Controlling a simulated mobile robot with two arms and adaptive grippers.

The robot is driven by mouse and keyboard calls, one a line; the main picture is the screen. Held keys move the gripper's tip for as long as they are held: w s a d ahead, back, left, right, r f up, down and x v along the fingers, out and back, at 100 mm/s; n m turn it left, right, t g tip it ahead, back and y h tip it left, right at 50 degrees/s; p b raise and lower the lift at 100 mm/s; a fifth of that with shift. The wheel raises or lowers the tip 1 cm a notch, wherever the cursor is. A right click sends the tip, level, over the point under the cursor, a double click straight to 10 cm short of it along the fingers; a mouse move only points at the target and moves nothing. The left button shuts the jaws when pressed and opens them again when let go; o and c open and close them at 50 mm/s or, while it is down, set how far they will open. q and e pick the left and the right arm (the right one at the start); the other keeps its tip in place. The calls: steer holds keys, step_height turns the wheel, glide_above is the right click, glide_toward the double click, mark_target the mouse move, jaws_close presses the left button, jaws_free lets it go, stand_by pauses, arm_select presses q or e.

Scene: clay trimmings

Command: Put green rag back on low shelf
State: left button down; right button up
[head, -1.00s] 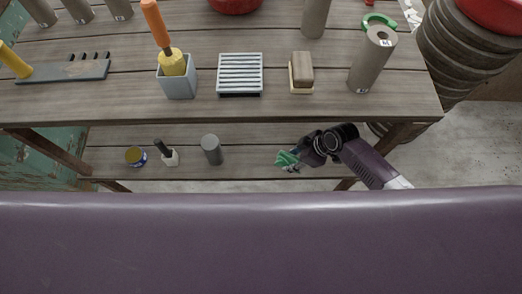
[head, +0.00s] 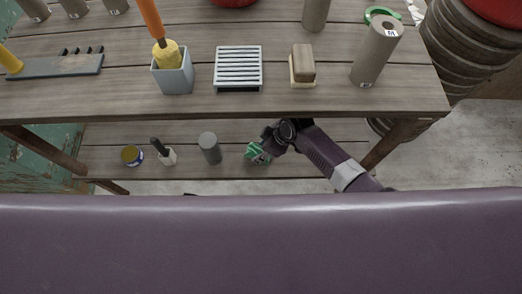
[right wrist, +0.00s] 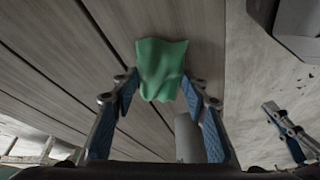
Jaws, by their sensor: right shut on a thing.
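The green rag (head: 257,153) is a small crumpled cloth over the low shelf (head: 225,172), right of a grey cylinder (head: 210,149). My right gripper (head: 267,146) is shut on it, its arm reaching in from the right below the upper table top. In the right wrist view the rag (right wrist: 162,70) hangs between the blue-padded fingertips, with wood planks behind it. I cannot tell whether the rag touches the shelf. A blue-padded finger part at the right of the wrist view looks like my left gripper (right wrist: 288,130); its opening is unclear.
The low shelf also holds a dark bottle (head: 163,152) and a round tin (head: 131,155) at the left. The table top (head: 120,100) overhangs it, with a tool pot (head: 173,78), a slatted rack (head: 238,68) and a brush (head: 302,66). Shelf space right of the rag is clear.

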arm_select(q)
steer(key=shift+r, duration=0.15)
arm_select(e)
steer(key=o, duration=0.7)
steer(key=shift+f, duration=0.1)
arm_select(q)
steer(key=shift+w+r, duration=0.1)
arm_select(e)
steer(key=o, duration=0.4)
steer(key=shift+r, duration=0.2)
steer(key=p+v, duration=0.2)
steer(key=v, duration=0.2)
steer(key=shift+d+r, duration=0.15)
steer(key=shift+r, duration=0.2)
arm_select(q)
steer(key=s+f+p, duration=0.1)
steer(key=s+f, duration=0.5)
steer(key=f, duration=0.3)
steer(key=shift+a+g, duration=0.4)
arm_select(e)
steer(key=s+d, duration=0.1)
steer(key=d, duration=0.2)
steer(key=s+d, duration=0.2)
steer(key=d, duration=0.2)
steer(key=s+d, duration=0.1)
steer(key=d, duration=0.3)
steer(key=shift+s+d, duration=0.1)
steer(key=shift+s, duration=0.25)
